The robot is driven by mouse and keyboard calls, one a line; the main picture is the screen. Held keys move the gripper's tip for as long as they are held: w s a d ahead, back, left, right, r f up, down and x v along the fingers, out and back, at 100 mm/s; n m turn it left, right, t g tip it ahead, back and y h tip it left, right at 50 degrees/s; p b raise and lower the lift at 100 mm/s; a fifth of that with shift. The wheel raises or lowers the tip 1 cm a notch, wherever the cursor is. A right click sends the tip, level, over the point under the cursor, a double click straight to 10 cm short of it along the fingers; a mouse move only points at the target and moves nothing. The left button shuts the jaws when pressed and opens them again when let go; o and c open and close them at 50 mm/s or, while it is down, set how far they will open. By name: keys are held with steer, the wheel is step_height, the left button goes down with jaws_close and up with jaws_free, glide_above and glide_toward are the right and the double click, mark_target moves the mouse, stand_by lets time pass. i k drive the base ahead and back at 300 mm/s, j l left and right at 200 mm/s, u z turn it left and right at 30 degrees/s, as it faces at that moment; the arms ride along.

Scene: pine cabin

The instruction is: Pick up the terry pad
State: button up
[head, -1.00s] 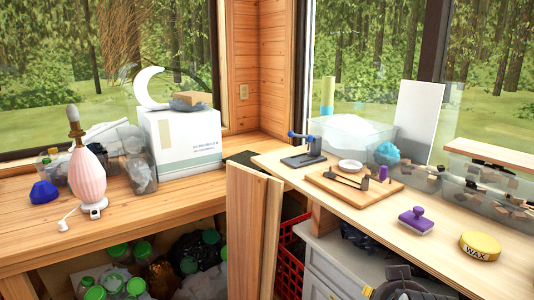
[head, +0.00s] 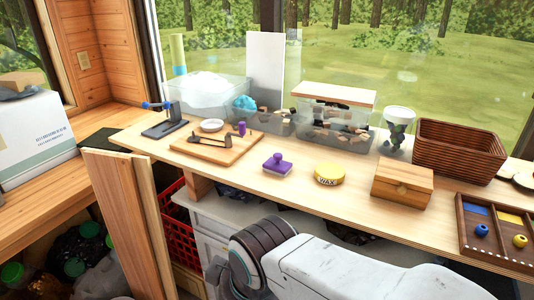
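A purple block with a knob handle and a pale underside (head: 277,165) sits on the light wooden bench top, left of the yellow wax tin. It looks like the terry pad, though its material is too small to tell. My white and dark grey arm crosses the bottom of the head view, in front of and below the bench edge. My gripper's fingers do not show.
The wax tin (head: 329,175) and a wooden box (head: 402,182) stand right of the purple block. A wooden board (head: 216,150) with a hammer lies to its left. Clear bins (head: 333,125) stand behind. A compartment tray (head: 497,232) is far right. Bare bench lies in front of the block.

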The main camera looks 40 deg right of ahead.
mark_target(275, 165)
steer(key=z, duration=1.05)
